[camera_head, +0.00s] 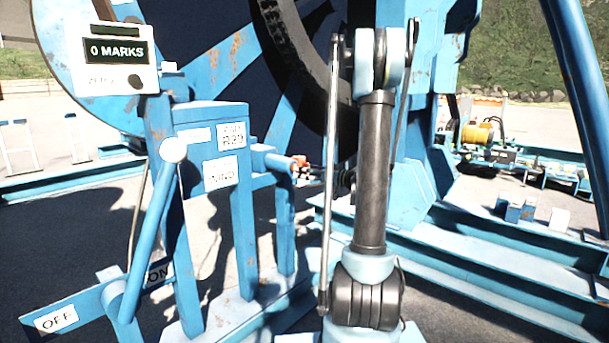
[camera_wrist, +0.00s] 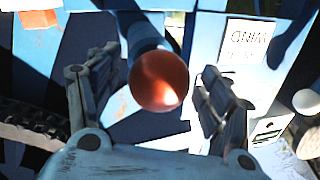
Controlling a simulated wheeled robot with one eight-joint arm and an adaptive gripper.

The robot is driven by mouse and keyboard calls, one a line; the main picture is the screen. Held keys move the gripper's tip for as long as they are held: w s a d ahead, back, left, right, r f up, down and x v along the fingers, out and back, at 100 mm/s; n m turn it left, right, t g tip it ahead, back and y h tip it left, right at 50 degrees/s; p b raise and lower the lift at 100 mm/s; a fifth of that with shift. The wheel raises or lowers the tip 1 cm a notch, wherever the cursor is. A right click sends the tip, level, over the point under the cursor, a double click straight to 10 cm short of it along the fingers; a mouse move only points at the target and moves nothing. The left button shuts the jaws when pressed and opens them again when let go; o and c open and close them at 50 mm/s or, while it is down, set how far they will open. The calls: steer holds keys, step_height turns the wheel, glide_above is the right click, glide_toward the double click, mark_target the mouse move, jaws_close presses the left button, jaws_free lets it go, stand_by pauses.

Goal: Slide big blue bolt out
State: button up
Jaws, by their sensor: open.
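The big blue bolt (camera_head: 263,159) sticks out sideways from the blue stand (camera_head: 222,135), next to a "WIND" label, in the head view. Its blue shaft and round red-orange end (camera_wrist: 158,82) show in the wrist view, with the end facing the camera. My gripper (camera_head: 303,172) is level with the bolt's end, partly hidden behind my arm in the head view. In the wrist view my gripper (camera_wrist: 155,90) is open, with one finger on each side of the bolt's end. Gaps show between the fingers and the bolt.
A lever (camera_head: 150,235) with a white knob stands left, above a bar labelled "OFF" and "ON". A counter box (camera_head: 117,55) reads "0 MARKS". The large blue reel (camera_head: 215,60) stands behind the stand. Blue frame beams (camera_head: 500,265) run along the ground at right.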

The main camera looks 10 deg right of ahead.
steer(key=v, duration=1.1)
steer(key=shift+s+d, duration=0.15)
steer(key=shift+d, duration=0.1)
steer(key=s+a+f+m+g+h, duration=0.2)
steer(key=s+a+f+g+h, duration=0.1)
steer(key=s+a, duration=0.4)
steer(key=s+a+f+m+g+h, duration=0.2)
steer(key=s+a+f+g+h, duration=0.15)
steer(key=s, duration=0.45)
steer(key=s+d+f+m+g+h, duration=0.1)
steer(key=s+d+f+m+h, duration=0.1)
steer(key=s, duration=0.7)
steer(key=s+d+f+m+g+h, duration=0.1)
steer(key=s+d+f+h, duration=0.4)
steer(key=s, duration=0.5)
steer(key=shift+f+m+h, duration=0.45)
steer(key=shift+f+m, duration=0.15)
steer(key=shift+d, duration=0.1)
steer(key=shift+w+f, duration=0.2)
steer(key=shift+w, duration=0.3)
